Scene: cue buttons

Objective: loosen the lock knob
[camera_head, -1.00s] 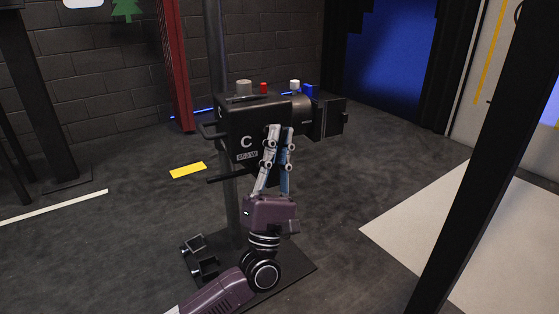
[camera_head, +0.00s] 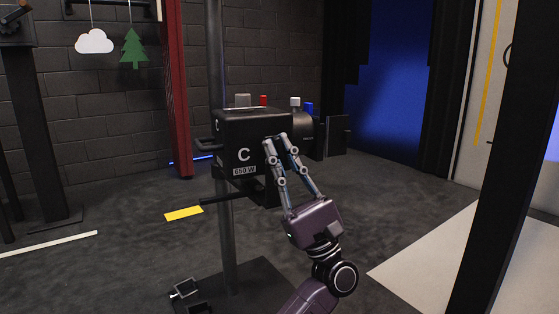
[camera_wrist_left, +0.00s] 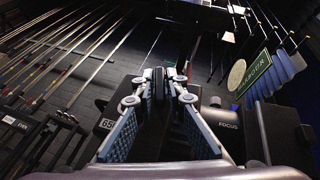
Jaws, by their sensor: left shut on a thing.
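A black lamp (camera_head: 230,150) marked "C" and "650 W" stands on a grey pole (camera_head: 229,240). My left gripper (camera_head: 275,143) reaches up from below, its fingertips at the lamp's near side. In the left wrist view, the fingers of my left gripper (camera_wrist_left: 158,84) are closed on a small dark part, which I take for the lock knob; the fingers hide most of it. The word "FOCUS" shows on the lamp's body (camera_wrist_left: 228,126) right of the fingers. My right gripper is not in view.
The pole stands on a flat dark base (camera_head: 260,280). A black post (camera_head: 500,170) rises at the right. Dark floor left of the lamp is mostly clear, with a yellow strip (camera_head: 183,213).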

